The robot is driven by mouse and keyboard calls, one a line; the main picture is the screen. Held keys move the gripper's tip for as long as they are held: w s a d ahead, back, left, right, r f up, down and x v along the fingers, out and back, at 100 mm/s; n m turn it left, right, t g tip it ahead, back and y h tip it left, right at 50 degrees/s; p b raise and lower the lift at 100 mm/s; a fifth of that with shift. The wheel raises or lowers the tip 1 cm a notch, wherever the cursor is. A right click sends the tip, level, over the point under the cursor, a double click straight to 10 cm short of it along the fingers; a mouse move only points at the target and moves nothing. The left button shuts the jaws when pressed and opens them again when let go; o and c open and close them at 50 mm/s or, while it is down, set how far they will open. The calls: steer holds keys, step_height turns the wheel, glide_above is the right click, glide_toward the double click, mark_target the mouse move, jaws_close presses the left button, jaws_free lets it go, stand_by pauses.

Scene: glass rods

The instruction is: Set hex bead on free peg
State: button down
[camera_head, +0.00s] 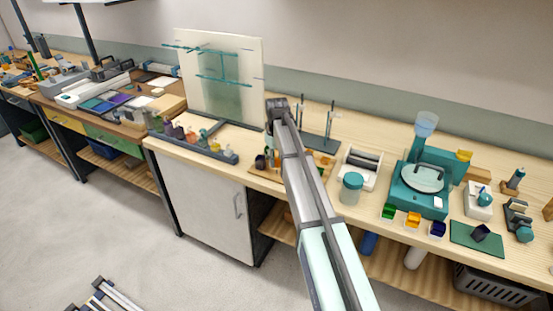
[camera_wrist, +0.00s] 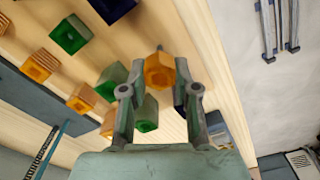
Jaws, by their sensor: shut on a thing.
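In the wrist view, my gripper (camera_wrist: 160,72) is shut on an orange hex bead (camera_wrist: 159,74), which sits between its fingertips. A thin dark peg tip (camera_wrist: 158,48) shows just past the bead; I cannot tell whether the bead is around it or in front of it. A green bead (camera_wrist: 147,112) shows between the fingers, below the held one, and another green bead (camera_wrist: 111,77) is beside the left finger. A dark blue bead is partly hidden by the right finger. In the head view, my arm hides the gripper and much of the wooden bead board (camera_head: 259,177).
More orange (camera_wrist: 37,66), green (camera_wrist: 70,34) and dark blue (camera_wrist: 112,7) beads stand left of my gripper in the wrist view. In the head view, a lidded jar (camera_head: 351,188) and a teal device (camera_head: 423,180) stand to the right, and a bottle rack (camera_head: 193,147) stands to the left.

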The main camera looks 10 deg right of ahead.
mark_target(277, 166)
steer(key=shift+f+b, duration=0.5)
steer(key=shift+f, duration=1.35)
steer(key=c, duration=0.8)
jaws_free()
